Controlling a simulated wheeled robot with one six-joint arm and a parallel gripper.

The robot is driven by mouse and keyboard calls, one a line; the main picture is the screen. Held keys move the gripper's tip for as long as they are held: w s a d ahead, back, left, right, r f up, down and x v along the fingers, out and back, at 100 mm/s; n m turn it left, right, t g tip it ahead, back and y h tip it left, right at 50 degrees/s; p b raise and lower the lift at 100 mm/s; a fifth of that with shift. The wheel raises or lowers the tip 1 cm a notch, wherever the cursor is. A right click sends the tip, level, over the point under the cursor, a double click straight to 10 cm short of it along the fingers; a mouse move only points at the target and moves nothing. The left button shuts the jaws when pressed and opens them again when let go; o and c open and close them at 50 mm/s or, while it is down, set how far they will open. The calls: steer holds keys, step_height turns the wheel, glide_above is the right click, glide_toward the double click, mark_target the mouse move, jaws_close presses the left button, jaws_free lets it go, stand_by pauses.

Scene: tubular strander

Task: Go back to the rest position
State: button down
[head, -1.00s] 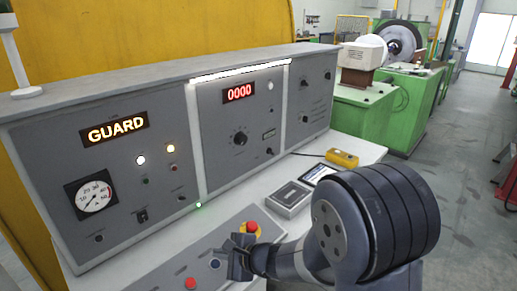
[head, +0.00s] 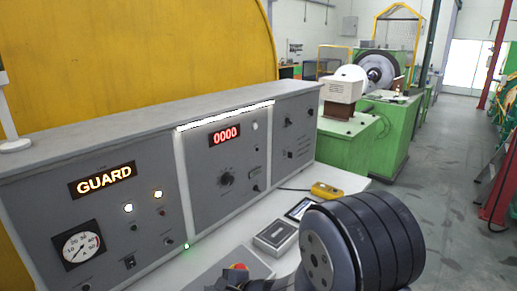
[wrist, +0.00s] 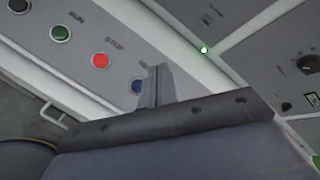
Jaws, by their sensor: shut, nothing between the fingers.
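My gripper (wrist: 156,88) shows in the wrist view as a narrow grey pair of fingers pressed together, with nothing between them. A red button (wrist: 100,60) and a green button (wrist: 61,33) are farther left. In the head view my arm's dark, ribbed joint stands at the lower right, and the fingers are hidden or cut off at the bottom edge. A red mushroom button (head: 238,267) shows just left of the arm.
The grey control cabinet (head: 150,262) stands behind the desk, with a lit GUARD sign (head: 103,180) and a red 0000 display (head: 225,136). A yellow box (head: 327,190) and a grey device (head: 275,237) lie on the white ledge. Open floor is at right.

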steer(key=f+b, duration=0.1)
steer(key=f, duration=0.1)
steer(key=a+f+b, duration=0.1)
steer(key=w+f+b, duration=0.1)
steer(key=f, duration=0.1)
steer(key=shift+a+f, duration=0.15)
steer(key=shift+f, duration=0.2)
steer(key=shift+b, duration=0.7)
steer(key=shift+r+b, duration=0.15)
steer(key=shift+b, duration=0.65)
steer(key=shift+b, duration=0.45)
steer(key=shift+s+r+p, duration=0.15)
steer(key=shift+r+p, duration=0.15)
steer(key=shift+r, duration=0.35)
steer(key=shift+f, duration=0.35)
steer(key=shift+r+p, duration=0.1)
steer(key=shift+p, duration=1.35)
